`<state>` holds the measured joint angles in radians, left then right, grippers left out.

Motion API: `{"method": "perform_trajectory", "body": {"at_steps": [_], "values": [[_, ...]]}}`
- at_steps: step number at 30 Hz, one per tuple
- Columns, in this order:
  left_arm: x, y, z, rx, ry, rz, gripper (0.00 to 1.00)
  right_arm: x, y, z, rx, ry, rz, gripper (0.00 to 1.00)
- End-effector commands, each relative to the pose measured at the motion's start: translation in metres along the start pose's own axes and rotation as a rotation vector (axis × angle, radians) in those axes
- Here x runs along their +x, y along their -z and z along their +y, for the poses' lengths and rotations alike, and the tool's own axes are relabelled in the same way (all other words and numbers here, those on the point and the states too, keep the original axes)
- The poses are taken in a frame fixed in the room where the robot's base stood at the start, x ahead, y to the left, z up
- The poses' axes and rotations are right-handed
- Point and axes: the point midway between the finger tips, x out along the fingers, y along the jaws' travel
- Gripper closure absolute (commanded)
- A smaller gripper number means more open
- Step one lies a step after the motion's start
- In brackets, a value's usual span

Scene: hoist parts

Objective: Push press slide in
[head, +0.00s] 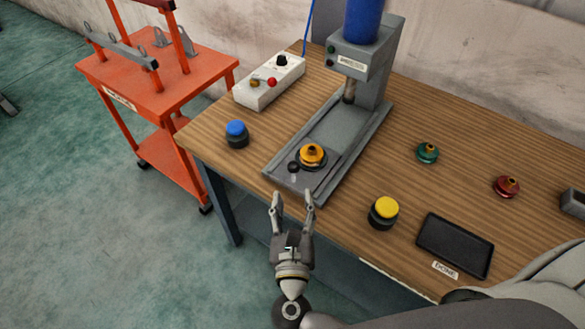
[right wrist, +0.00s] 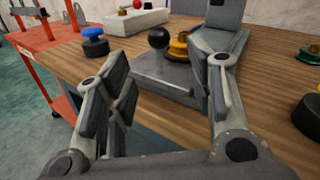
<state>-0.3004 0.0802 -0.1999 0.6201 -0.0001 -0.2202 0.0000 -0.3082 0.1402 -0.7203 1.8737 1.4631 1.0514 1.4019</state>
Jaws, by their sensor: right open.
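The grey press (head: 365,65) with a blue cylinder on top stands at the back of the wooden table. Its slide (head: 292,180) reaches toward the table's front edge, with a black ball knob (head: 293,167) at its front end. An orange-yellow part (head: 312,154) sits on the slide just behind the knob. My right gripper (head: 293,198) is open and empty in front of the slide's front end, apart from the knob. In the right wrist view the knob (right wrist: 159,39) and the orange-yellow part (right wrist: 180,46) show beyond and between the fingers. My left gripper is not in view.
A blue-topped button (head: 237,133) stands left of the press, a yellow-topped one (head: 384,212) to its right. A white control box (head: 270,82) is behind. Green (head: 428,152) and red (head: 506,187) parts and a black tray (head: 455,245) labelled DONE lie right. An orange cart (head: 160,80) stands left.

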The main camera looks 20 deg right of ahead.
Motion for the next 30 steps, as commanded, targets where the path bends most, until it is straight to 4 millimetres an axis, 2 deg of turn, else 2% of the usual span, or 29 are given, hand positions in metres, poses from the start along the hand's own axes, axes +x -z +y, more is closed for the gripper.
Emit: {"method": "perform_trajectory", "body": {"at_steps": [9,15,21,30], "values": [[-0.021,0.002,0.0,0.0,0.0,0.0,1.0,0.057,-0.005,0.0,-0.005,-0.002,-0.007,0.51],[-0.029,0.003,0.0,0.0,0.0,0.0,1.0,0.086,-0.004,0.001,-0.005,-0.003,-0.006,0.51],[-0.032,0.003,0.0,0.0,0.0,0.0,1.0,0.1,-0.002,0.001,-0.004,-0.004,-0.004,0.51],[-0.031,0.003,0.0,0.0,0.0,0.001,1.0,0.102,-0.002,0.001,-0.003,-0.004,-0.004,0.51]]}}
